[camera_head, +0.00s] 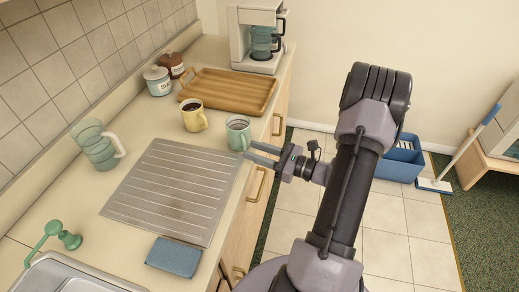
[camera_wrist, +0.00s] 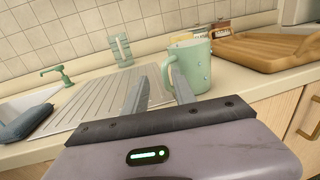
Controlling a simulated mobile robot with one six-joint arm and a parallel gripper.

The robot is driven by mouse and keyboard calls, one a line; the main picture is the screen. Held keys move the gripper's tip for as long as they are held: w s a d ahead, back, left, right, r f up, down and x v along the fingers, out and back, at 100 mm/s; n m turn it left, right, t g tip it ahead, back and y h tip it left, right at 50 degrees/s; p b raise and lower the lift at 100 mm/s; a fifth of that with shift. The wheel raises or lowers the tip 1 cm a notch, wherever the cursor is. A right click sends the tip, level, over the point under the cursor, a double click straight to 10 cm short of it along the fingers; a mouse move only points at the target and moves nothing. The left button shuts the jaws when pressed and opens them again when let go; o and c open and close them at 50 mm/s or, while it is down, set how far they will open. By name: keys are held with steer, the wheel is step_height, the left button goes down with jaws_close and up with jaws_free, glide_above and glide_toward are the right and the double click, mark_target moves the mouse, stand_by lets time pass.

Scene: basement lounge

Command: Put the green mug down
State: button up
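The green mug (camera_head: 238,132) appears to stand upright on the counter (camera_head: 215,134), close to its front edge and beyond the far right corner of the ribbed drainboard (camera_head: 175,190). My gripper (camera_head: 248,150) is at the mug's near side, its two fingers spread apart. In the wrist view the green mug (camera_wrist: 194,66) is ahead and right of centre, its handle facing left. The right finger of my gripper (camera_wrist: 157,80) overlaps the lower part of the handle; the left finger is clear of it. I cannot tell whether the right finger touches the mug.
A yellow mug (camera_head: 194,116) with dark contents stands just left of the green one. Behind are a wooden tray (camera_head: 230,88), two lidded jars (camera_head: 158,80) and a coffee maker (camera_head: 258,38). A blue cloth (camera_head: 174,257) lies near the sink.

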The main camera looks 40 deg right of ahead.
steer(key=s+a+r+n+g+y, duration=0.1)
steer(key=s+a+r+n+g, duration=0.15)
steer(key=a+n+g, duration=0.4)
steer(key=s+a+r+n+g+y, duration=0.15)
steer(key=a+r+n, duration=0.25)
steer(key=a, duration=0.6)
steer(key=s+a+r+n+g+y, duration=0.1)
steer(key=a+r+n+g, duration=0.2)
steer(key=a+n+g, duration=0.4)
steer(key=s+a+r+n+t+h, duration=0.4)
steer(key=s+n+h, duration=0.4)
steer(key=n, duration=0.2)
step_height(320, 180, up, 3)
steer(key=shift+s+a+f, duration=0.1)
steer(key=shift+s+a, duration=0.1)
steer(key=shift+a, duration=0.7)
steer(key=shift+o, duration=1)
steer(key=shift+a, duration=0.1)
